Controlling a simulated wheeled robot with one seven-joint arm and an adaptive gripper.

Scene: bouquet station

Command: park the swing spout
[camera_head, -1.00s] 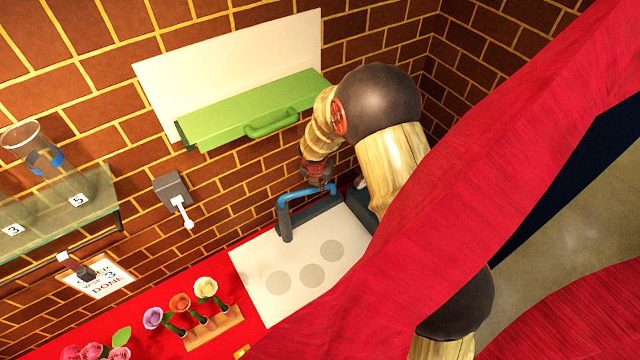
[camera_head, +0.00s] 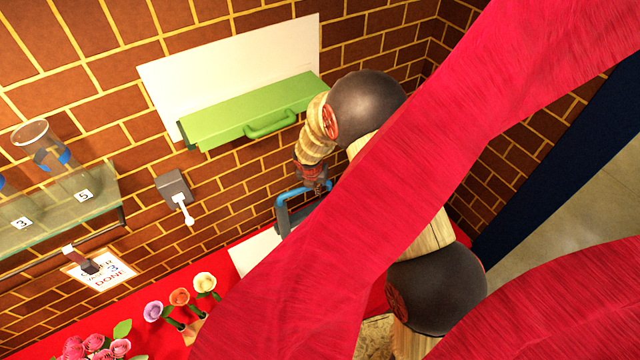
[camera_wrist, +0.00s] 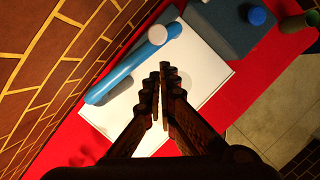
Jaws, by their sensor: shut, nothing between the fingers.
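The swing spout (camera_head: 281,206) is a blue bent tube in the head view, near the brick wall below the green cover. In the wrist view, the blue spout (camera_wrist: 125,73) runs diagonally above the white mat, with a white piece near its upper right end. My gripper (camera_wrist: 164,76) is shut and empty, its fingertips close together. In the wrist view it appears beside the spout, to its right; I cannot tell whether they touch. In the head view, my gripper (camera_head: 318,186) is by the spout's far end, which is partly hidden by my arm.
A green cover (camera_head: 250,112) with a handle hangs on a white panel. A grey box with a white lever (camera_head: 182,208) is on the wall. Flowers (camera_head: 180,297) stand at lower left. A grey block with a blue knob (camera_wrist: 257,15) is in the wrist view. The white mat (camera_wrist: 205,45) looks clear.

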